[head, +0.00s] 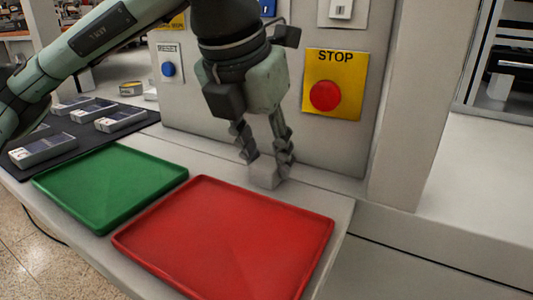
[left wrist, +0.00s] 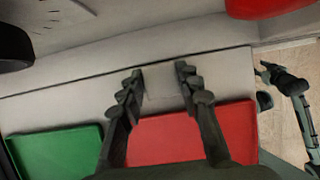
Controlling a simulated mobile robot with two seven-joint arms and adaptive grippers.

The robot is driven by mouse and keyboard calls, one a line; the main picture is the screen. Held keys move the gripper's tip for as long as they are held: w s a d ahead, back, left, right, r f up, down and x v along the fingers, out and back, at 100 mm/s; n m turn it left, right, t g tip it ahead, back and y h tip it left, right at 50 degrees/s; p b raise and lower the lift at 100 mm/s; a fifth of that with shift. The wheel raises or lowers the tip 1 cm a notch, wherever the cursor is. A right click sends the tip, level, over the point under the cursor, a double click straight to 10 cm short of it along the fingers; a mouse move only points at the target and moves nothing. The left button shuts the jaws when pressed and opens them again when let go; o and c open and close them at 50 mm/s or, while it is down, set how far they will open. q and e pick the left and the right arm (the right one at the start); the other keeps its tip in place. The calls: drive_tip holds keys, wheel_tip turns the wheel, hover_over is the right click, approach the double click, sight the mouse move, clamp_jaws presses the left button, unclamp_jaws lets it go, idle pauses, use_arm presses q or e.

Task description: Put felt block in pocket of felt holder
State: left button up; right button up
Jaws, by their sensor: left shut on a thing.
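My left gripper (head: 264,158) is shut on a small light grey block, which I take as the felt block (head: 263,173). The block is between the fingertips, just behind the red tray, low over the pale worktop. I cannot tell whether it touches the surface. In the left wrist view the felt block (left wrist: 163,85) shows pale between the two dark fingers. No felt holder can be made out for certain. My right gripper (left wrist: 265,72) appears small at the right edge of the left wrist view, well away from the block; its jaws are unclear.
A red tray (head: 230,235) and a green tray (head: 110,185) lie empty on the worktop. Several grey cases (head: 122,119) stand on a dark mat at the left. A panel with a red STOP button (head: 325,96) and a blue RESET button (head: 168,69) rises behind.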

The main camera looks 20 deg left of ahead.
use_arm(q)
drive_tip(key=shift+f, duration=0.1)
drive_tip(key=o, duration=0.6)
drive_tip(key=shift+o, duration=1.1)
use_arm(e)
drive_tip(key=shift+r, duration=0.7)
drive_tip(key=shift+r, duration=0.1)
